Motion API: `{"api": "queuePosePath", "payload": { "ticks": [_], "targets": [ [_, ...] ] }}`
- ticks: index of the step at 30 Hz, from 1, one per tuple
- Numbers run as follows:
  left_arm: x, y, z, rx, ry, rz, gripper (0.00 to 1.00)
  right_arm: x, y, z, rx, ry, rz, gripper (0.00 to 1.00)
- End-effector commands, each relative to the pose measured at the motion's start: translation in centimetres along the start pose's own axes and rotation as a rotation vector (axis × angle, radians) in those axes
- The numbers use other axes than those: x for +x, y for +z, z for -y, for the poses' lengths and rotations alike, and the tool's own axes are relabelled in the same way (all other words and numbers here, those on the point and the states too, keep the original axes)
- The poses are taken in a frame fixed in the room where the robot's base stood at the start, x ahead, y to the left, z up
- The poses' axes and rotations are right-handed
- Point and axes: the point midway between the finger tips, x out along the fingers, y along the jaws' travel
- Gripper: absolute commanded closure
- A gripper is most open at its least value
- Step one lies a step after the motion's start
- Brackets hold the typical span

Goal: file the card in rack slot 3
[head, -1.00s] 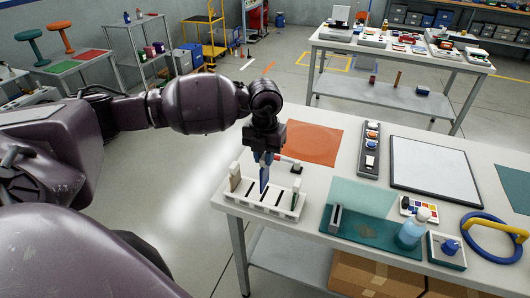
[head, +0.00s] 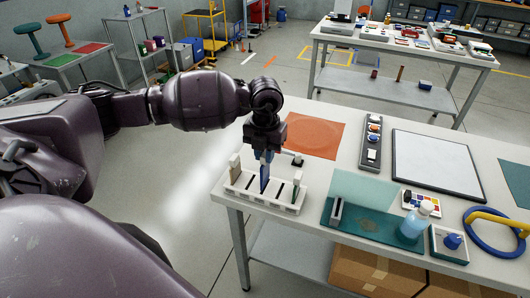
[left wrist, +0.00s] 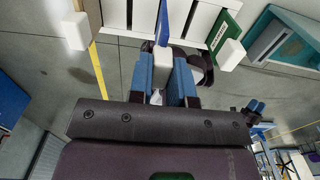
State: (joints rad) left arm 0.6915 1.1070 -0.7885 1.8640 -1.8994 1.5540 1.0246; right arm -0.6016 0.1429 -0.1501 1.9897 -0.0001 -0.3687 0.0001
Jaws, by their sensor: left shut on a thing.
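The white rack (head: 248,199) stands at the table's near left corner. My left gripper (head: 266,153) is above it, shut on the blue card (head: 264,178). The card is upright, its lower end at the rack's middle slots; I cannot tell how deep it sits. In the left wrist view the blue card (left wrist: 163,22) extends from between the blue fingers (left wrist: 164,82) towards the rack (left wrist: 205,18). A beige card (head: 234,165) stands at the rack's left end. A green card (head: 297,183) stands near its right end and shows in the left wrist view (left wrist: 224,36).
A switch strip (head: 371,145), a framed white panel (head: 437,162), and a teal tray (head: 375,238) with a bottle (head: 415,220) lie to the right.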

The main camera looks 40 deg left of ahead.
Motion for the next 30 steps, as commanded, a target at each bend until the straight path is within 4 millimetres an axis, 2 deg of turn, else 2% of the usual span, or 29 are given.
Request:
{"api": "queuePosePath", "payload": {
  "ticks": [13, 30],
  "targets": [
    [0.0, 0.0, 0.0, 0.0, 0.0, 0.0, 1.0, 0.3, -0.4, 0.0, -0.001, -0.001, -0.009, 0.57],
    [0.2, 0.0, 0.0, 0.0, 0.0, 0.0, 1.0, -0.2, 0.6, 0.0, 0.001, 0.001, 0.01, 0.57]
  ]
}}
